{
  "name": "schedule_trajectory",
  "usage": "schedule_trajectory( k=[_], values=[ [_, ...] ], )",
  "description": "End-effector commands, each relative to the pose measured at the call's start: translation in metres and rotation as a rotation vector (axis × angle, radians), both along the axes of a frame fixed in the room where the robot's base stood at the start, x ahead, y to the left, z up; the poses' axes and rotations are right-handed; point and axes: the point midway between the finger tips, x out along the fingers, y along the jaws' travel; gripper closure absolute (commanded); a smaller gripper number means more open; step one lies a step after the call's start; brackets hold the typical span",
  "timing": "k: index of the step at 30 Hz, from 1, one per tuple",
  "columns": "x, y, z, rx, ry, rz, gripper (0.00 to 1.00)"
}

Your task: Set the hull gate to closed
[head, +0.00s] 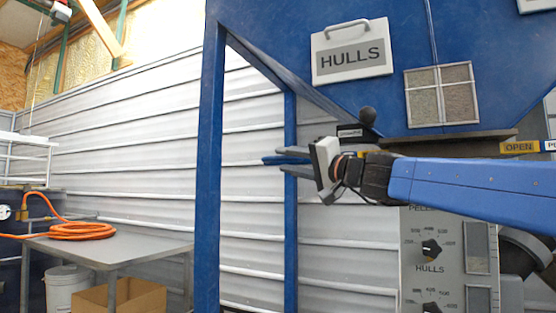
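The blue hull hopper (300,35) carries a white HULLS plate (350,60). A dark, flat gate slide (450,143) lies under its outlet. A black ball knob (367,114) stands by the slide's left end, beside a small dark label (350,132) too small to read. A yellow OPEN label (519,147) is at the right. My gripper (281,160) is left of and below the knob, apart from it, pointing left. Its grey fingers are spread. A short blue piece shows between them; I cannot tell whether it lies behind. My arm hides part of the area under the slide.
A control panel (415,270) with dials is below my arm. At left are a grey table (110,246) with an orange hose (80,231), a white bucket (70,290) and a cardboard box (140,297).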

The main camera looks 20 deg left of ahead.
Motion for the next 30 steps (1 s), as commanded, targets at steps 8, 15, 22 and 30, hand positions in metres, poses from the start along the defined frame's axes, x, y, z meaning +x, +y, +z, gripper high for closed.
schedule_trajectory(
  k=[8, 15, 22, 30],
  values=[
    [0.013, 0.029, 0.006, -0.001, 0.000, 0.001, 0.69],
    [0.015, 0.034, 0.008, 0.001, 0.000, -0.001, 0.69],
    [0.015, 0.034, 0.008, 0.000, 0.000, 0.000, 0.83],
    [0.015, 0.032, 0.008, 0.001, 0.000, -0.001, 1.00]
  ],
)
